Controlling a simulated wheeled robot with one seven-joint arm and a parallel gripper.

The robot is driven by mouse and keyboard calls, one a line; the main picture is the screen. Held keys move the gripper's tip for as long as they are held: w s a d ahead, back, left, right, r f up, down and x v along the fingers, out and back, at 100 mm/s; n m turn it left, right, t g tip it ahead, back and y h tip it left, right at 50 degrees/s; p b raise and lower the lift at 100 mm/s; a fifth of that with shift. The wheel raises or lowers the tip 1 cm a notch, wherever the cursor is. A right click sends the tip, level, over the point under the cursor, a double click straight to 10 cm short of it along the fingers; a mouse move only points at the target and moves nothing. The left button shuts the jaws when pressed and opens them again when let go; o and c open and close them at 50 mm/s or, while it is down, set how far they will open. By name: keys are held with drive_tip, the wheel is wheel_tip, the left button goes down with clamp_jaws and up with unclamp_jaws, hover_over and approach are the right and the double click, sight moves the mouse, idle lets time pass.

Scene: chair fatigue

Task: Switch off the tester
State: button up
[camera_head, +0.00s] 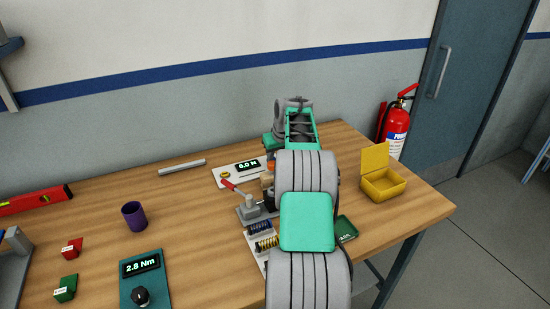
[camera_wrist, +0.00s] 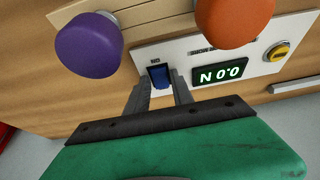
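The tester's white panel (camera_head: 226,181) stands toward the back of the wooden table, with a lit display (camera_head: 248,165) reading 0.0 N and a yellow button (camera_head: 225,175). In the wrist view the panel (camera_wrist: 184,50) appears upside down, with the display (camera_wrist: 221,73), the yellow button (camera_wrist: 279,51) and a blue rocker switch (camera_wrist: 159,76). My gripper (camera_wrist: 161,82) is open, its two dark fingers apart with the switch between or just beyond their tips. I cannot tell whether they touch it. In the head view my arm hides the fingers and switch.
Orange (camera_wrist: 235,18) and purple (camera_wrist: 88,45) rounded parts stand close to my gripper. A yellow open box (camera_head: 383,185) is at right; a purple cup (camera_head: 134,216) and a 2.8 Nm device (camera_head: 145,282) at left.

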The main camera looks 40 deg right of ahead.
clamp_jaws()
drive_tip(key=shift+r, duration=0.15)
drive_tip(key=shift+w+r+p, duration=0.1)
drive_tip(key=shift+r+p, duration=0.15)
drive_tip(key=shift+p, duration=0.65)
drive_tip(key=g+p, duration=0.1)
drive_tip(key=p, duration=0.3)
drive_tip(key=shift+w+r, duration=0.1)
drive_tip(key=shift+r, duration=0.2)
drive_tip(key=g+p, duration=0.1)
drive_tip(key=p, duration=0.3)
drive_tip(key=shift+w+d+f+y, duration=0.15)
drive_tip(key=shift+w+f+y, duration=0.05)
drive_tip(key=shift+y, duration=0.1)
drive_tip(key=shift+f+g, duration=0.25)
drive_tip(key=shift+g, duration=0.05)
drive_tip(key=shift+o, duration=1.9)
unclamp_jaws()
